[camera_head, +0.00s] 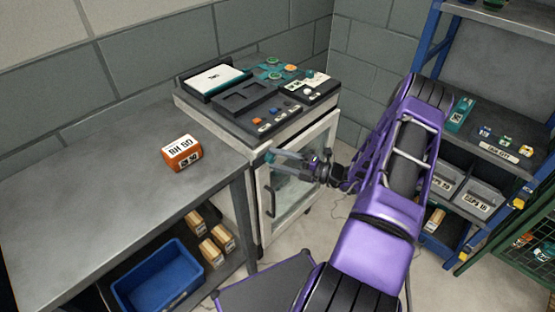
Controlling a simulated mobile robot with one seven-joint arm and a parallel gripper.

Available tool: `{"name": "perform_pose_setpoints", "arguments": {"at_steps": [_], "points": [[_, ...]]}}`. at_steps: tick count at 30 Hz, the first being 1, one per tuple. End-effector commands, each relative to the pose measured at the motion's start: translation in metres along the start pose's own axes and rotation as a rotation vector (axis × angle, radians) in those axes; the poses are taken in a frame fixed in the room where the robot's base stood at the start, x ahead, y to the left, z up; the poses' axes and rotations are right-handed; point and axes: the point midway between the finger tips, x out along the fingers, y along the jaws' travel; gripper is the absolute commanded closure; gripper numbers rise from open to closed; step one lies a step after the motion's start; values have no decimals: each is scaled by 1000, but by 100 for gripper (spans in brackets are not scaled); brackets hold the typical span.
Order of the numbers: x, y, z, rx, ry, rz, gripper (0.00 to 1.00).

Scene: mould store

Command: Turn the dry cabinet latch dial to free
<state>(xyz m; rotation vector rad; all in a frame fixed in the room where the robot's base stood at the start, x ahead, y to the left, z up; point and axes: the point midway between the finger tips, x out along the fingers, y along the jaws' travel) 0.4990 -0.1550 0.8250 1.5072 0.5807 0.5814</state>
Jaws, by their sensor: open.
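The dry cabinet (263,222) is white-framed with a glass door and a dark vertical handle (270,201), and the door looks shut. My gripper (274,158) reaches in from the right and is at the upper front of the cabinet, close to the left end of the door's top rail. Its fingers are open, and no object shows between them. I cannot make out the latch dial clearly; it may be at or behind the fingertips. Its setting and whether the fingers touch it cannot be told.
An orange box (183,153) lies on the grey bench (90,190) at left. Below are a blue bin (158,277) and several small cartons (212,252). A dark tray of parts (262,95) tops the cabinet. Blue shelving (427,50) stands at right.

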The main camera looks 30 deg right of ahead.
Motion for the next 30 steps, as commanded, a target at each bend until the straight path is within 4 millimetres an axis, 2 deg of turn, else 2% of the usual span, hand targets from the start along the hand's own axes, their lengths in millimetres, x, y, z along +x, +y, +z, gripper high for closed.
{"name": "perform_pose_setpoints", "arguments": {"at_steps": [5, 15, 21, 25, 30], "points": [[-26, 0, 1, -1, -5, -2, 31], [-109, -1, 1, 0, -6, -2, 31], [-149, -1, 0, 1, -4, -1, 31], [-164, 0, 0, 0, -3, -1, 31], [-172, 0, 0, 1, -1, -1, 31]]}}
